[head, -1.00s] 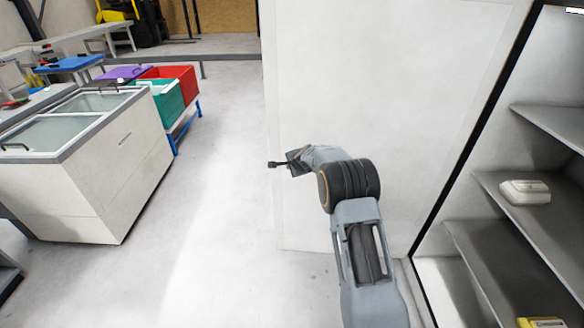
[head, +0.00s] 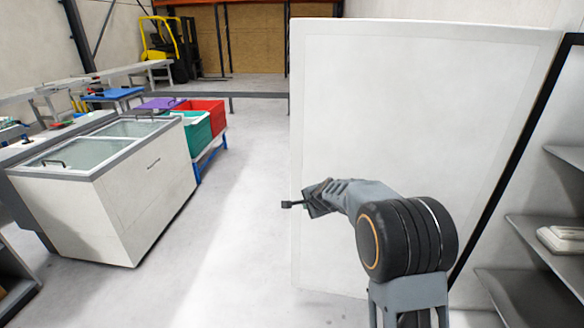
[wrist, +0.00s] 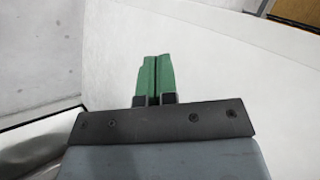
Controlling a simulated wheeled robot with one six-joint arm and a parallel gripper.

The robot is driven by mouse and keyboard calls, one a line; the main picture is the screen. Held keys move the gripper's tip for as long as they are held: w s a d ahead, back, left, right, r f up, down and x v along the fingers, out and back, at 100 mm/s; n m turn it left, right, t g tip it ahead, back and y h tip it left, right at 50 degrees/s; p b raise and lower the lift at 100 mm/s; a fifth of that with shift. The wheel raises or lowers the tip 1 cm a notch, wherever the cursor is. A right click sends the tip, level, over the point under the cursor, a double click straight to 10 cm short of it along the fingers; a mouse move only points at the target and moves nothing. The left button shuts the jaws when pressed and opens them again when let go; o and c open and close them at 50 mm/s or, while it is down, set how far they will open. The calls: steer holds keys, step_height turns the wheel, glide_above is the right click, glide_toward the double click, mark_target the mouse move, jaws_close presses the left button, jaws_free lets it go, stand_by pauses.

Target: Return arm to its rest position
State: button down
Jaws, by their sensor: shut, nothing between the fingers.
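My gripper (head: 287,204) is at the end of my raised arm, pointing left in front of a large white door panel in the head view. In the wrist view its two green fingers (wrist: 154,78) are together with nothing between them. A white egg carton-like box (head: 562,240) sits on a grey shelf (head: 545,232) at the right, apart from my gripper.
The white panel (head: 420,100) stands close behind my arm. A chest freezer (head: 150,200) is at the left, with red (head: 203,112) and green (head: 197,138) crates behind it. Open floor (head: 235,240) lies between freezer and panel.

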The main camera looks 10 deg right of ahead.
steer(key=s+f+n+g, duration=0.3)
steer(key=s+f+n, duration=0.1)
steer(key=s, duration=0.2)
steer(key=s+d+r+n+h, duration=0.1)
steer(key=s+r+n, duration=0.1)
steer(key=s, duration=0.7)
steer(key=s+d+r+n+g, duration=0.1)
steer(key=s+r+n, duration=0.2)
steer(key=s, duration=0.7)
steer(key=s+d+r+n+h, duration=0.1)
steer(key=s+r+n, duration=0.2)
steer(key=s, duration=0.6)
steer(key=shift+s+d+r+n+g+h, duration=0.2)
steer(key=shift+s+d+n+g+h, duration=0.15)
steer(key=shift+n, duration=0.65)
steer(key=shift+w, duration=0.1)
